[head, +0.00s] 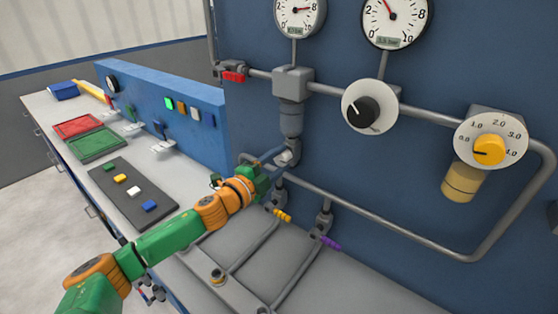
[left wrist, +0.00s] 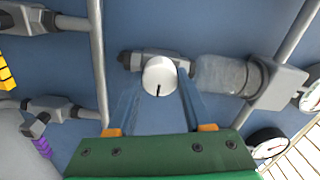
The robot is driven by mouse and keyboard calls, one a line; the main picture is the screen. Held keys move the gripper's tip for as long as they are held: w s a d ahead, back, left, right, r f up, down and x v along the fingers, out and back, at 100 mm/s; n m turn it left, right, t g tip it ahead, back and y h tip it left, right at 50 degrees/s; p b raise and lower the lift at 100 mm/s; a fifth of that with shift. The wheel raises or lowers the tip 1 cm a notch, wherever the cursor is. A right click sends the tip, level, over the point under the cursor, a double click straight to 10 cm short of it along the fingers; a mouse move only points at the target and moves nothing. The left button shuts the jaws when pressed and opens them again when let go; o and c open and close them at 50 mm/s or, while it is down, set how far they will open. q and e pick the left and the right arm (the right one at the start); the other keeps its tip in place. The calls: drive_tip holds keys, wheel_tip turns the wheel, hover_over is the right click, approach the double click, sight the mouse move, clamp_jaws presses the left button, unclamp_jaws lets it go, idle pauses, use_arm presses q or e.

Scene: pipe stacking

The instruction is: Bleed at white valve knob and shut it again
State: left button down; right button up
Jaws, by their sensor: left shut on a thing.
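The white valve knob (left wrist: 159,76) sits between my left gripper's fingers in the left wrist view, its dark mark pointing down in the picture. In the head view the knob (head: 291,155) shows small and partly covered, below the grey bowl (head: 291,121) on the blue panel. My left gripper (head: 275,157) reaches it from the left and is shut on the knob. The bowl also shows right of the knob in the left wrist view (left wrist: 221,75). My right gripper is not in view.
Two gauges (head: 299,12) (head: 395,20) hang above. A black knob (head: 363,111) and a yellow dial knob (head: 489,150) stand right. Yellow (head: 282,215) and purple (head: 330,242) handles sit below on pipes. A blue low wall (head: 165,110) with buttons stands left.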

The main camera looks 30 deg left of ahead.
use_arm(q)
drive_tip(key=shift+c, duration=1.5)
unclamp_jaws()
drive_tip(key=shift+s+f, duration=0.1)
drive_tip(key=shift+s, duration=0.15)
drive_tip(key=s+b, duration=0.3)
drive_tip(key=s, duration=0.3)
drive_tip(key=shift+s+a, duration=0.3)
drive_tip(key=shift+a, duration=0.15)
